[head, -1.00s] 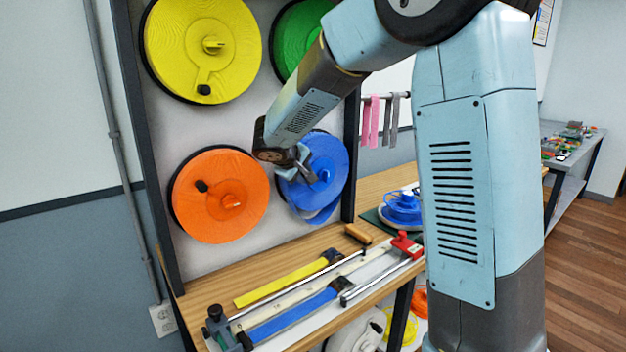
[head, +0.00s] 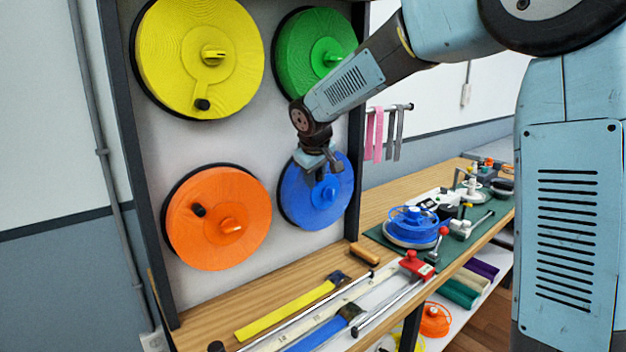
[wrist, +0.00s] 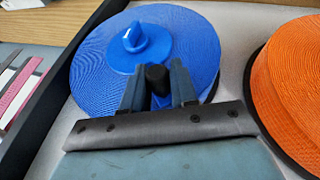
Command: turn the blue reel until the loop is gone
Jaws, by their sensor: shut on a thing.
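The blue reel (head: 302,200) hangs on the strap wall, below the green reel; it also shows in the wrist view (wrist: 92,68). No loop of strap hangs below it in the head view. Its raised blue hub (wrist: 141,45) is in plain view from the wrist. My gripper (head: 327,167) is at the reel's upper part. In the wrist view its two fingers are shut on the dark crank knob (wrist: 156,73) of the blue reel. The reel's lower face in the wrist view is partly hidden by my gripper.
Orange (head: 190,232), yellow (head: 165,55) and green (head: 296,55) reels hang around it. My arm passes in front of the green one. Below, a bench holds a yellow strap (head: 285,312), a blue strap (head: 318,334) and a red-handled tool (head: 416,265). Pink and grey straps (head: 374,135) hang at right.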

